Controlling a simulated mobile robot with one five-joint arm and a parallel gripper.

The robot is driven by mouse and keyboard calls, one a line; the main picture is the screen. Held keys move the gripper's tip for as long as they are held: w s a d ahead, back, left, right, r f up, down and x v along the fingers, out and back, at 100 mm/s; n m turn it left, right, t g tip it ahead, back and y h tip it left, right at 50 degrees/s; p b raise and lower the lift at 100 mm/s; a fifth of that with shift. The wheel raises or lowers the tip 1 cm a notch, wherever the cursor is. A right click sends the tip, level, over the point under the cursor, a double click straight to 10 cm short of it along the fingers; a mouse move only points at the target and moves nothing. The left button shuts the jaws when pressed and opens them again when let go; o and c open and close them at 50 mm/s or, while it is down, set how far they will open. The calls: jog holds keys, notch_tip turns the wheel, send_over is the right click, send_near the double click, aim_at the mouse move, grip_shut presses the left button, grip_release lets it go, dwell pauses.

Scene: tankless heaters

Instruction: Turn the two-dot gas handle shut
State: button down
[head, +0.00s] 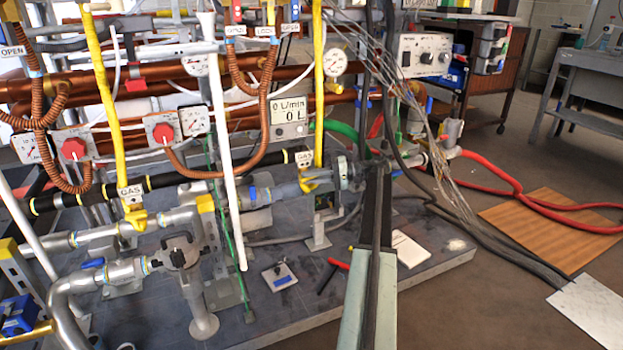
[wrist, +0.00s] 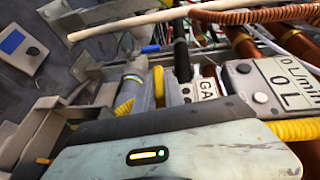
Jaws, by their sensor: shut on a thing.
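A GAS tag with dots (head: 305,158) hangs at the foot of the right-hand yellow gas hose; part of it also shows in the wrist view (wrist: 207,88). Just below it is the small yellow two-dot gas handle (head: 311,186); a yellow piece there also shows in the wrist view (wrist: 158,86). My gripper (head: 336,178) reaches in from the right at this valve and is shut on the handle. Its fingertips are mostly hidden, and my gripper's body fills the lower wrist view. Another GAS tag (head: 130,192) with a yellow handle (head: 138,220) is at the left.
A flow meter reading 0 L (head: 289,116) is close above my gripper, and also in the wrist view (wrist: 290,88). Loose grey cables (head: 440,165) hang at the right. Small items lie on the grey base plate (head: 425,268).

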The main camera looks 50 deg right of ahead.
jog(key=c, duration=1.4)
grip_release()
jog(key=shift+c, duration=0.2)
jog(key=p+v, duration=0.1)
jog(key=v, duration=0.6)
jog(key=shift+s+d, duration=0.25)
jog(key=shift+d, duration=0.05)
